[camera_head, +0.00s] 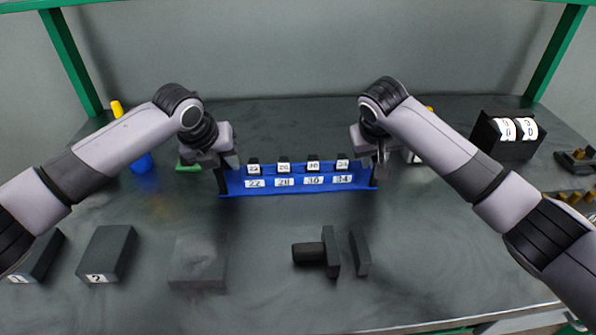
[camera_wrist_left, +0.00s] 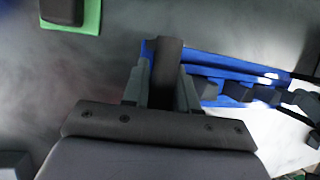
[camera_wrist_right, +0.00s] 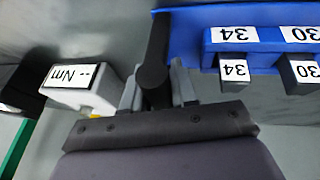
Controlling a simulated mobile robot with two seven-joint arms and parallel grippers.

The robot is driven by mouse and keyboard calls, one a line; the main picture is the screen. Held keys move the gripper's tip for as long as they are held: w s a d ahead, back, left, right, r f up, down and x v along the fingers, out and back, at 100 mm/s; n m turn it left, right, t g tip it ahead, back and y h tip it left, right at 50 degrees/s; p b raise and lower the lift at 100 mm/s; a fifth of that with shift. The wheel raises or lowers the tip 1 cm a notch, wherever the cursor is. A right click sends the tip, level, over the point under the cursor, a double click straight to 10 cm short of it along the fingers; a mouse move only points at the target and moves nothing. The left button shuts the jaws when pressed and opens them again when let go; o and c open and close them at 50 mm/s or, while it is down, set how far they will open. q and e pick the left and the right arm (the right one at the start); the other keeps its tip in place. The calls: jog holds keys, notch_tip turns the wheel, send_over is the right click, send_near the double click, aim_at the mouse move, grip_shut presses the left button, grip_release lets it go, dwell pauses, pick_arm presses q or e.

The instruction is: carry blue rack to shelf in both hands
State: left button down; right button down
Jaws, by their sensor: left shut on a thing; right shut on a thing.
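The blue rack (camera_head: 300,187) is level between my two grippers in the head view. It carries several dark blocks with white number labels 22, 28, 30 and 34. My left gripper (camera_head: 222,168) is shut on the dark handle at the rack's left end; the left wrist view shows the handle (camera_wrist_left: 167,65) between the fingers. My right gripper (camera_head: 378,168) is shut on the handle at the right end; that handle (camera_wrist_right: 155,70) shows in the right wrist view. The rack also shows in both wrist views (camera_wrist_left: 228,70) (camera_wrist_right: 210,20). I cannot tell how high it is above the table.
Dark blocks (camera_head: 106,252) (camera_head: 198,262) and a dark cylinder with plates (camera_head: 318,252) lie on the table (camera_head: 270,310) in front. A black box with round number labels (camera_head: 485,140) stands at the right. A blue-based yellow tool (camera_head: 142,164) is behind my left arm. Green posts (camera_head: 70,62) (camera_head: 556,52) flank the back.

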pick_arm(q)
jog(key=shift+w+r, duration=0.2)
jog(key=shift+r, duration=0.05)
pick_arm(e)
jog(key=shift+w+r, duration=0.2)
jog(key=shift+r, duration=0.05)
pick_arm(q)
jog(key=shift+r, duration=0.1)
pick_arm(e)
jog(key=shift+r, duration=0.1)
